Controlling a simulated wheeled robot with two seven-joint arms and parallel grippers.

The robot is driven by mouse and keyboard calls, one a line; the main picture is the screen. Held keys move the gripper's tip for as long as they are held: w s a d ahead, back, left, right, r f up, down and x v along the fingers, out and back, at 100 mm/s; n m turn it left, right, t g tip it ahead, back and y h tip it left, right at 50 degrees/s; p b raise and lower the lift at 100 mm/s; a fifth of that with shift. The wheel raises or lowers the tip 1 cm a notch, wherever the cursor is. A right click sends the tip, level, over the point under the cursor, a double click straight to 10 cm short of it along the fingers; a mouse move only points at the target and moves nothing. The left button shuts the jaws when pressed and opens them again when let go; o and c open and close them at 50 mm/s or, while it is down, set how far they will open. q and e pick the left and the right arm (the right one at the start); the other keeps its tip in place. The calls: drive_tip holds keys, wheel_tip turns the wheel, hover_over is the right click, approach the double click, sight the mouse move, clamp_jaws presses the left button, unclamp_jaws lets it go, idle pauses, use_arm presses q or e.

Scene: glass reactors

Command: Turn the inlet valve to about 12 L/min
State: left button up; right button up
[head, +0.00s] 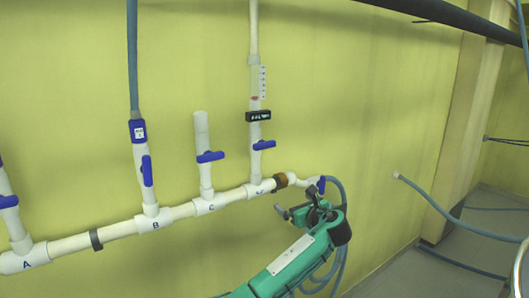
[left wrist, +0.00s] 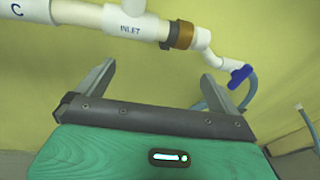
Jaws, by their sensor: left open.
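The white pipe carries a tee labelled INLET (left wrist: 122,22), next to a brown fitting (head: 281,181). A blue valve handle (head: 321,185) sits at the pipe's right end, where a blue-grey hose starts; it also shows in the left wrist view (left wrist: 240,75). Another blue handle (head: 264,144) is on the riser above the tee. A flow meter (head: 262,82) with a scale and a red mark stands higher on that riser; its reading is too small to tell. My left gripper (head: 311,206) is open and empty, just below the pipe's right end, apart from the handles.
Tees A, B and C run left along the pipe, with blue handles on branch B (head: 147,170) and branch C (head: 210,156). A black display box (head: 258,116) is below the meter. A loose hose (head: 440,210) hangs at right. The yellow wall is close behind.

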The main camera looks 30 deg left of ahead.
sight(267, 144)
use_arm(q)
drive_tip(key=s+r+g+y+p, duration=0.2)
drive_tip(key=s+r+y, duration=0.15)
drive_tip(key=r, duration=1.45)
drive_tip(key=shift+n+h, duration=0.35)
drive_tip(key=shift+n, duration=0.05)
drive_tip(key=p+x, duration=0.6)
drive_tip(key=x, duration=0.6)
drive_tip(key=shift+a, duration=0.2)
drive_tip(key=shift+w+a+f, duration=0.15)
drive_tip(key=shift+a, duration=0.35)
drive_tip(key=shift+c, duration=0.9)
drive_tip(key=c, duration=0.8)
use_arm(e)
wheel_tip(267, 144, up, 9)
drive_tip(key=d, duration=0.1)
drive_tip(key=shift+w+d, duration=0.2)
drive_tip(key=shift+d, duration=0.1)
use_arm(q)
drive_tip(key=shift+f, duration=0.1)
